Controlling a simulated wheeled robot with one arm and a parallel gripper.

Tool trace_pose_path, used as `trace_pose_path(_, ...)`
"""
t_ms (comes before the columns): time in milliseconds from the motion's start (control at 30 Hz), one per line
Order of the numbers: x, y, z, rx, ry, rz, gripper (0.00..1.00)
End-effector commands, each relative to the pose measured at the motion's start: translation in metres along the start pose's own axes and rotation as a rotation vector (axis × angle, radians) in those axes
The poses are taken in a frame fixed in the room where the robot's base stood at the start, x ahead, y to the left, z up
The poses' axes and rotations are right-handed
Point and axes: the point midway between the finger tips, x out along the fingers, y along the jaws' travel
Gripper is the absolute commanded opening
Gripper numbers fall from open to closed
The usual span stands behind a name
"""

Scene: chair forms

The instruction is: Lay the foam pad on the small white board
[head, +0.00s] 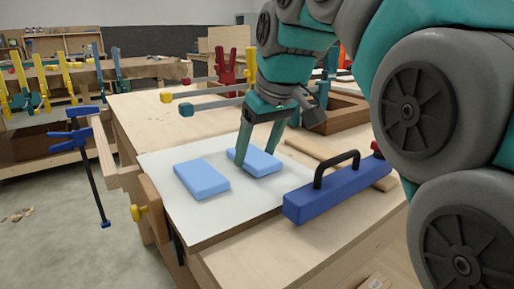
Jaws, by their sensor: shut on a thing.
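Two light-blue foam pads show in the head view over a white board (225,222) at the bench's near left corner. The left foam pad (201,180) lies flat on the board, apart from my gripper. My gripper (254,158) points down with its fingers on either side of the right foam pad (262,163) and is shut on it. That pad is level and low over the board's far right part; I cannot tell whether it touches the board. The fingers hide part of its left end.
A blue block with a black handle (336,188) stands at the board's right edge. A wooden strip (325,158) lies behind it, and a wooden tray (345,118) farther back. Clamps with yellow ends (205,94) are at the back. The board's front is clear.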

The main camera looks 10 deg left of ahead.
Motion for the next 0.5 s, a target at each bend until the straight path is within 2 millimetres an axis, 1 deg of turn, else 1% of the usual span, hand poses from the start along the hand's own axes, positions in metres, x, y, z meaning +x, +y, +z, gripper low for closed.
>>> trace_pose_path(200,0.0001,0.0000,0.0001,0.000,0.000,0.000,0.22)
trace_pose_path(333,0.0036,0.0000,0.0017,0.000,0.000,0.000,0.22)
trace_pose_path(367,0.0030,0.0001,0.0014,0.000,0.000,0.000,0.75)
trace_pose_path(500,0.0025,0.0001,0.0012,0.000,0.000,0.000,0.91)
